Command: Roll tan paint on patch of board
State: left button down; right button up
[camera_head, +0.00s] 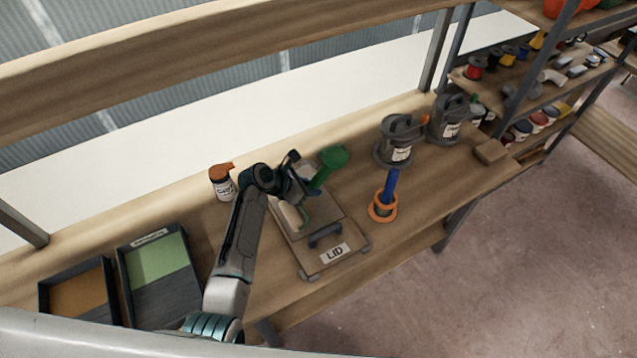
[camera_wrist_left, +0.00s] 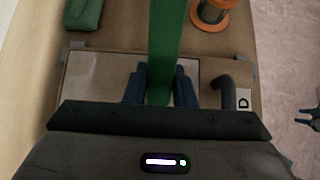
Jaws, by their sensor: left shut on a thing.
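My left gripper (camera_head: 300,190) is shut on a green-handled tool (camera_head: 306,214), held over the board. The handle (camera_wrist_left: 165,45) runs up between the blue fingers in the left wrist view. A cream part shows beside the green in the head view; I cannot tell if it is the tool's roller. The board (camera_head: 352,248), labelled LID, lies on the bench with a dark handle near its front. A pale patch (camera_wrist_left: 95,75) shows on it in the left wrist view. A tray with tan-orange paint (camera_head: 40,302) stands at the left. A small dark two-pronged shape, perhaps my right gripper (camera_wrist_left: 306,116), shows at the right edge.
A tray with green paint (camera_head: 120,280) stands beside the tan one.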

pick_arm(q)
jog(key=shift+s+a, duration=0.5)
jog(key=shift+a, duration=0.2)
jog(key=shift+d, duration=0.1)
jog(key=shift+r, duration=4)
